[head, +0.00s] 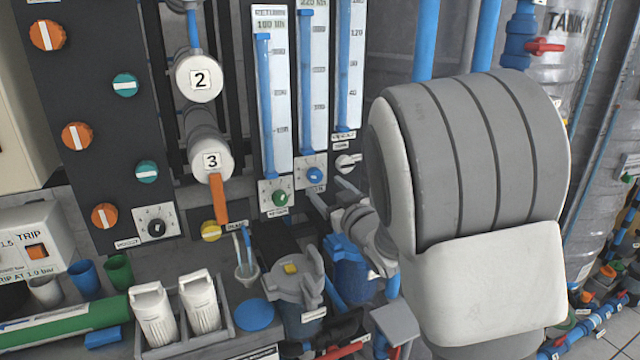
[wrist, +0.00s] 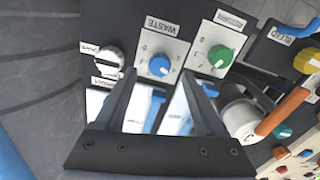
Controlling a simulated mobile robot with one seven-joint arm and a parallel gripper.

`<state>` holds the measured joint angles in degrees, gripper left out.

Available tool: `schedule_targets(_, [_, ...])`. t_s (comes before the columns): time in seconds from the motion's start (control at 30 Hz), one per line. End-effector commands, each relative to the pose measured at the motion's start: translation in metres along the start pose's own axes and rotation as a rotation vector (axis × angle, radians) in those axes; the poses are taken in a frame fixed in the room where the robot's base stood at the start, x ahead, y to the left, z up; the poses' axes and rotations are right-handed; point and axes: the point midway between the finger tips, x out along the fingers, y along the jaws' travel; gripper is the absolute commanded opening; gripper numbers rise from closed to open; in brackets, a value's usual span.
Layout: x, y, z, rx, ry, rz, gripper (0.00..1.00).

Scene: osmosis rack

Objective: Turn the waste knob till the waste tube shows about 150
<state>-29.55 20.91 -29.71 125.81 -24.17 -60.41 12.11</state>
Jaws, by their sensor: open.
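The waste knob (wrist: 159,66) is blue with a white pointer line, on a white plate labelled WASTE in the wrist view. It also shows in the head view (head: 314,175), below the waste tube (head: 316,85). That tube has a blue column reaching high, near its top; a display above it appears to read about 220, but its top edge is cut off. My gripper (wrist: 160,84) is open and empty. Its fingers point at the panel, one on each side of the waste knob in the wrist view, seemingly short of it. The fingers also show in the head view (head: 332,193).
The green return knob (wrist: 220,56) sits close beside the waste knob, with a white knob (wrist: 108,57) on the other side. An orange-handled valve (head: 220,195), a yellow knob (head: 211,230) and a grey filter housing (head: 296,285) are nearby.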

Motion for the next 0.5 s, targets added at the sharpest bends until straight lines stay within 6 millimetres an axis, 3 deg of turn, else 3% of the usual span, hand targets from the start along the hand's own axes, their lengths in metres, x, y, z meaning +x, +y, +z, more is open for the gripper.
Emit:
schedule_targets(0.2, [0.029, 0.0, 0.0, -0.001, 0.001, -0.001, 0.72])
schedule_targets(0.5, [0.04, 0.0, 0.0, 0.0, -0.001, 0.0, 0.72])
